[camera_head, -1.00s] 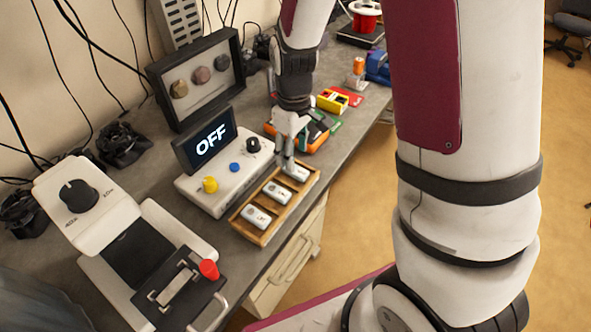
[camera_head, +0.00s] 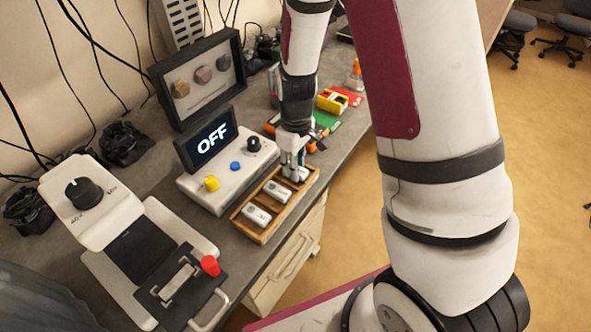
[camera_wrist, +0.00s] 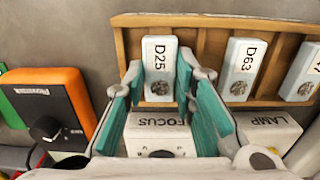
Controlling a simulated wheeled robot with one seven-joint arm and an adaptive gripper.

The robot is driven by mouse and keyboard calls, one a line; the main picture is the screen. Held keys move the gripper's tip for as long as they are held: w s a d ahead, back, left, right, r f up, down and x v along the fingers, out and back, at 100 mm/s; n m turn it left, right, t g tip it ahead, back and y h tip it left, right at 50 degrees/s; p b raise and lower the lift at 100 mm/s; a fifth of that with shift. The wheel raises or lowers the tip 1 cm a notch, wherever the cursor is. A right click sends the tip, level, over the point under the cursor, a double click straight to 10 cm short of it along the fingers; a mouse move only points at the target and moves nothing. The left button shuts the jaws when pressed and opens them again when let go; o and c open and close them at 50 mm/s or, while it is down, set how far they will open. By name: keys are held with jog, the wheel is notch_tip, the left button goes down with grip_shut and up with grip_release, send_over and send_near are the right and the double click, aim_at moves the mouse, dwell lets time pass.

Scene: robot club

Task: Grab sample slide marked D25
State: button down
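The slide marked D25 (camera_wrist: 158,68) is a pale block with a black label and a round mark, lying in the end slot of a wooden tray (camera_wrist: 218,22). The tray (camera_head: 262,237) also shows in the head view. Slide D63 (camera_wrist: 242,66) lies in the middle slot, and a third slide (camera_wrist: 302,72) is partly cut off at the right. My gripper (camera_wrist: 160,84) is open, its teal-padded fingers apart on either side of the lower part of D25. I cannot tell whether they touch it. In the head view my gripper (camera_head: 294,172) is low over the tray's far slot and mostly hides D25.
A white console (camera_head: 215,190) with an OFF display (camera_head: 208,137) stands against the tray's wall side. An orange-edged device (camera_wrist: 50,108) is left of my gripper in the wrist view. A white instrument (camera_head: 145,245) fills the near bench.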

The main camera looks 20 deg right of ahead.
jog(key=shift+r, duration=0.15)
jog(key=shift+r, duration=0.6)
notch_tip(320, 180, up, 2)
jog(key=shift+w+r+b, duration=0.1)
jog(key=shift+b, duration=0.2)
jog(key=s+a+r+p, duration=0.1)
jog(key=s+p, duration=0.4)
jog(key=s, duration=1.1)
jog(key=shift+r, duration=0.15)
